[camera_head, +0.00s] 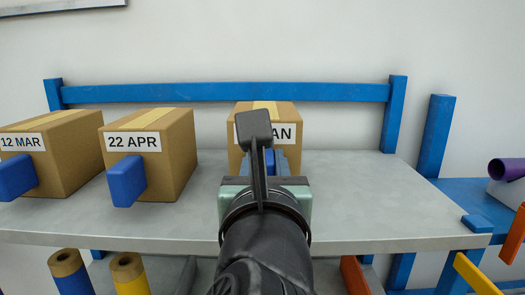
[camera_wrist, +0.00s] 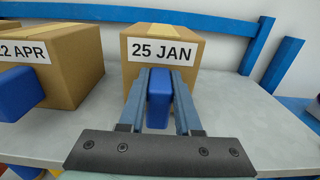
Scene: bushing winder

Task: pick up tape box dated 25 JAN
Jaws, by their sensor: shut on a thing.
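The cardboard tape box labelled 25 JAN (camera_wrist: 135,70) stands on the grey shelf (camera_wrist: 230,115), with a blue block-shaped handle on its front. In the head view the box (camera_head: 284,112) is partly hidden behind my arm, and only "AN" of its label shows. My gripper (camera_wrist: 159,80) is at the front of this box, its two fingers shut on the blue handle (camera_wrist: 159,100), one on each side. In the head view my gripper (camera_head: 268,165) is mostly hidden by the wrist. The box looks upright; I cannot tell whether it touches the shelf.
A 22 APR box (camera_head: 178,160) and a 12 MAR box (camera_head: 75,155) stand to the left, each with a blue handle. A blue rail (camera_head: 220,93) runs behind. The shelf (camera_head: 370,195) is clear to the right. Rolls (camera_head: 128,270) sit below.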

